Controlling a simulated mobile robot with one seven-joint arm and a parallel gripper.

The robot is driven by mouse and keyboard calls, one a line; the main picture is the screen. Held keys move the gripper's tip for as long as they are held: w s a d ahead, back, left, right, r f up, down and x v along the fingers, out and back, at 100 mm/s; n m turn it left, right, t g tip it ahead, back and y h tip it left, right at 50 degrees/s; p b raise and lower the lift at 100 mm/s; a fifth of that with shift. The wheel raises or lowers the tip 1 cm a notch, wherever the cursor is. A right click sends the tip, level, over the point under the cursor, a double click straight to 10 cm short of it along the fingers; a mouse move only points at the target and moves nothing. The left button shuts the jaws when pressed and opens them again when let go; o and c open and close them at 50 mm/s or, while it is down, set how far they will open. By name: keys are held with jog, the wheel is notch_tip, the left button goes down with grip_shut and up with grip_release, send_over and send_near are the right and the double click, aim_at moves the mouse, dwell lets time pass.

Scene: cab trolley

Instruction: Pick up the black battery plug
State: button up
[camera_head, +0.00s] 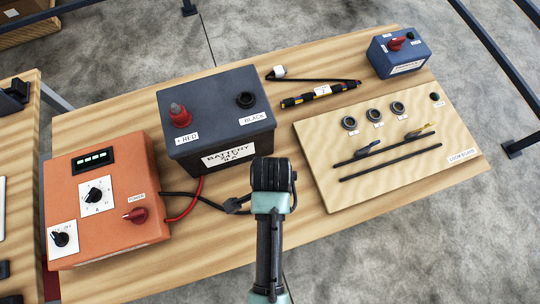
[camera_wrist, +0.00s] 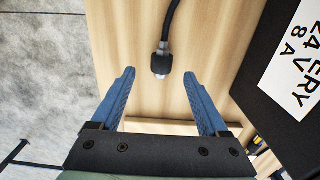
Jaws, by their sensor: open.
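The black battery plug (camera_wrist: 160,64) lies on the wooden bench at the end of a black cable. In the wrist view it sits just beyond my open fingertips, roughly midway between them and touching neither. My gripper (camera_wrist: 159,76) is open and empty, with two blue fingers. In the head view the plug (camera_head: 233,205) lies in front of the battery, just left of my wrist, which hides the fingers.
An orange charger (camera_head: 125,240) stands at the left, with red and black cables running from it. The battery rises close to the plug.

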jog(key=shift+a+f+p, duration=0.15)
jog(key=shift+f+p, duration=0.1)
jog(key=shift+f, duration=1)
jog(key=shift+a+f+p, duration=0.1)
jog(key=shift+f+p, duration=0.1)
jog(key=shift+f, duration=1.05)
grip_shut()
